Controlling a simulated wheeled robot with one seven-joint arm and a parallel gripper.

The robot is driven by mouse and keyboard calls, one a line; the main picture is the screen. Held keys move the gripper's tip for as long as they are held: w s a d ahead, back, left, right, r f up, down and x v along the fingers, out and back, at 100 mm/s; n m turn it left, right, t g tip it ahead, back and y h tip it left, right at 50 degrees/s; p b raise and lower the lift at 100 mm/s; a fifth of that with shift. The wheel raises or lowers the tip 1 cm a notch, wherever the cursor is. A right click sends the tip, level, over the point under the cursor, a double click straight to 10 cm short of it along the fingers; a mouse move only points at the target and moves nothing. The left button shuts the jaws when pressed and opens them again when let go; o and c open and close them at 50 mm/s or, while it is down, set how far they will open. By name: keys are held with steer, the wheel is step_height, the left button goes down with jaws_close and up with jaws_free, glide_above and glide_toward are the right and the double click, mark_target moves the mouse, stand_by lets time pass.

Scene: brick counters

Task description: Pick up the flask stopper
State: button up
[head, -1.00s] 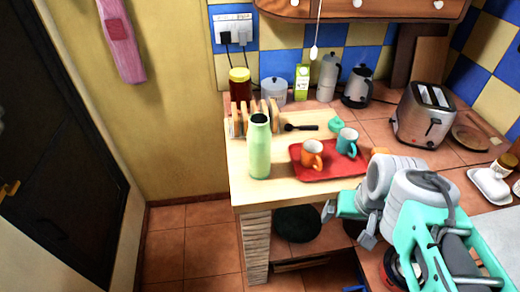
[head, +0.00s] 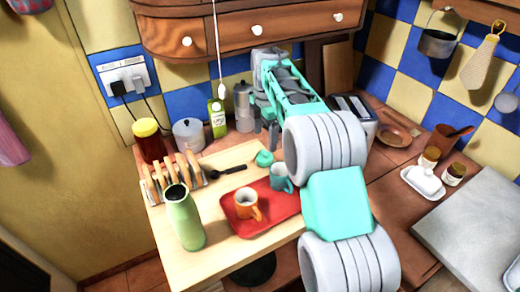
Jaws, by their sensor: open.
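A small teal-green lid-like piece, which looks like the flask stopper (head: 264,158), lies on the pale wooden board (head: 190,262), just behind the red tray. The green flask (head: 185,222) stands upright at the board's front left, its top uncovered. My gripper (head: 266,131) points down just behind and above the stopper in the head view. It is open and nothing shows between its fingers. It is small and partly hidden by my arm, so the exact gap to the stopper cannot be told.
A red tray (head: 270,213) holds an orange cup (head: 246,204) and a teal cup (head: 281,178) close to the stopper. A black spoon (head: 228,171) and toast rack (head: 172,182) are left. A moka pot (head: 243,108), green carton (head: 217,120) and toaster (head: 356,112) stand behind.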

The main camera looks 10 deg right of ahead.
mark_target(264, 152)
steer(key=f, duration=0.3)
steer(key=f+p, duration=0.1)
steer(key=f, duration=0.3)
steer(key=shift+s+a+f, duration=0.1)
steer(key=shift+s+f, duration=0.1)
steer(key=c, duration=1.6)
steer(key=shift+r, duration=0.15)
